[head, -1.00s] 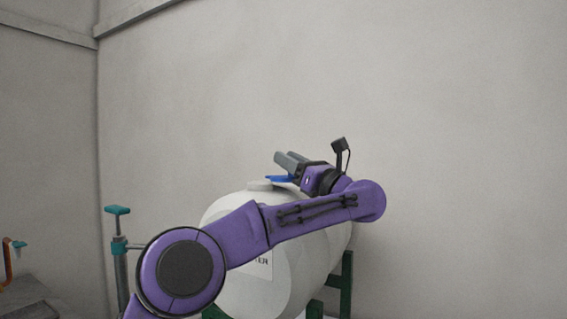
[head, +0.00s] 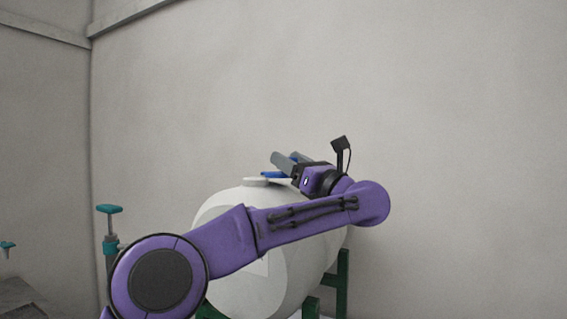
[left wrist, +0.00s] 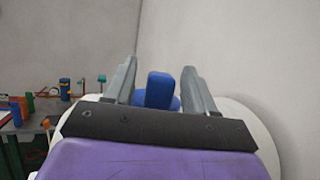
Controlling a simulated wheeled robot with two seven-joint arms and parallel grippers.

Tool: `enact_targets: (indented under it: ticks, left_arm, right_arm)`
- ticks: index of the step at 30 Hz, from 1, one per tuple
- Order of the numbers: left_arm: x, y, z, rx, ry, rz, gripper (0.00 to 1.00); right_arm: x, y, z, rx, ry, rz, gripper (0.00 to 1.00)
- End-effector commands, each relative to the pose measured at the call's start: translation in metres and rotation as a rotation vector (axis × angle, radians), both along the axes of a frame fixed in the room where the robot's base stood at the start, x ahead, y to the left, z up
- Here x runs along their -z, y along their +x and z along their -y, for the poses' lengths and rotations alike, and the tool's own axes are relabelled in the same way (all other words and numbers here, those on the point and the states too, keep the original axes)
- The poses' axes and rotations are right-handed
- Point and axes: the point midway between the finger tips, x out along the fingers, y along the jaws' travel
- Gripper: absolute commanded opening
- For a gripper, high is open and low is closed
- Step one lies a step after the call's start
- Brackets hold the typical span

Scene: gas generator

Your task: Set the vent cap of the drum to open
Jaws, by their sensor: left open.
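The white drum (head: 270,290) lies on its side on a green stand. The blue vent cap (head: 274,175) is on top of the drum, partly hidden by my left gripper (head: 287,159). In the left wrist view the cap's upright blue handle (left wrist: 159,90) stands between the two grey fingers of my left gripper (left wrist: 156,82), with a visible gap on each side. The left gripper is open and reaches over the drum from the right. The lower part of the cap is mostly hidden. My right gripper is not in view.
A low white cap (head: 257,181) sits on the drum left of the gripper. A teal-handled valve on a pipe (head: 109,225) stands at the left. A workbench with coloured parts (left wrist: 35,118) shows in the left wrist view. Plain walls stand behind.

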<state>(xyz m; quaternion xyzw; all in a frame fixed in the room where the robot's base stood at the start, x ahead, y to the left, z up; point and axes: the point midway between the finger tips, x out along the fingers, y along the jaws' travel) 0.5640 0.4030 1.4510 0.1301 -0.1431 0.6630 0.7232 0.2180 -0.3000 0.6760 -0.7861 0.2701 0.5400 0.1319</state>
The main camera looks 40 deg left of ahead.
Motion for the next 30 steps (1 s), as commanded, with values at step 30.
enact_targets:
  ticks: [30]
  left_arm:
    - [0.031,-0.006,0.073,0.0,0.001,-0.001,0.55]
  right_arm:
    - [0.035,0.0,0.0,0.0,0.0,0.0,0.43]
